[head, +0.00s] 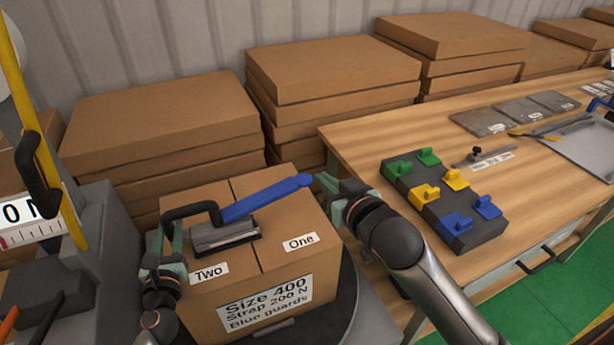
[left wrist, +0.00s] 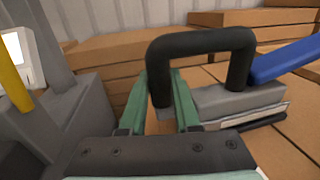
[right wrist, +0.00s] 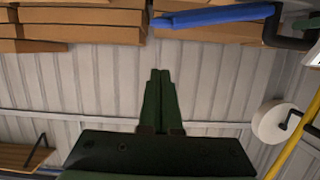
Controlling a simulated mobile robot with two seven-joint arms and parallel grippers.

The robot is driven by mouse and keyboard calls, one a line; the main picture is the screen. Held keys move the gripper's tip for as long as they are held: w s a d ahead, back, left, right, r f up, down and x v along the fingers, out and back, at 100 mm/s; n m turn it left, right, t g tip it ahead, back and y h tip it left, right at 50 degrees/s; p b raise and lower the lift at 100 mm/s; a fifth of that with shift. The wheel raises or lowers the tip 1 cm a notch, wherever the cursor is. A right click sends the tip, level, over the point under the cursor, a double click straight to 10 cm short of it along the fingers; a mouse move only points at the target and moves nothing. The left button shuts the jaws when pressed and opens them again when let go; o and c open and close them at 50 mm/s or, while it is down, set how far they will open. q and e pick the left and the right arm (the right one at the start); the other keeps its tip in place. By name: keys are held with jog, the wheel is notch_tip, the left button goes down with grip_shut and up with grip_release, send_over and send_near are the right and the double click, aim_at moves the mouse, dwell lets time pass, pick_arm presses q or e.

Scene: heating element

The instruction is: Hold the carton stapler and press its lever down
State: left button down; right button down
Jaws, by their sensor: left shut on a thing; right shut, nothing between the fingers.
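The carton stapler stands on top of the carton, with a grey body (head: 226,235), a black looped handle (head: 190,211) and a blue lever (head: 266,197) that slants up to the right. My left gripper (head: 168,240) is shut on the black handle at its left leg; the left wrist view shows the green fingers (left wrist: 160,105) on both sides of it. My right gripper (head: 323,184) is shut and empty, its fingertips close to the right end of the lever; I cannot tell if they touch. The right wrist view shows its fingers (right wrist: 160,75) together and the lever (right wrist: 215,16) beyond them.
The carton (head: 290,262) bears labels "One" and "Two" and sits on a dark round platform (head: 352,300). Stacked flat cartons (head: 330,75) stand behind. The wooden workbench (head: 360,135) at right holds a rack (head: 440,215) of coloured guards. A grey machine (head: 95,220) stands at left.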

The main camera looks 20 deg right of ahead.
pick_arm(q)
jog(key=shift+d, duration=0.15)
pick_arm(e)
jog(key=shift+s+r, duration=0.25)
jog(key=shift+s, duration=0.25)
jog(key=w+f, duration=0.6)
jog(key=w, duration=0.3)
jog(key=shift+w+f, duration=0.25)
jog(key=shift+w, duration=0.15)
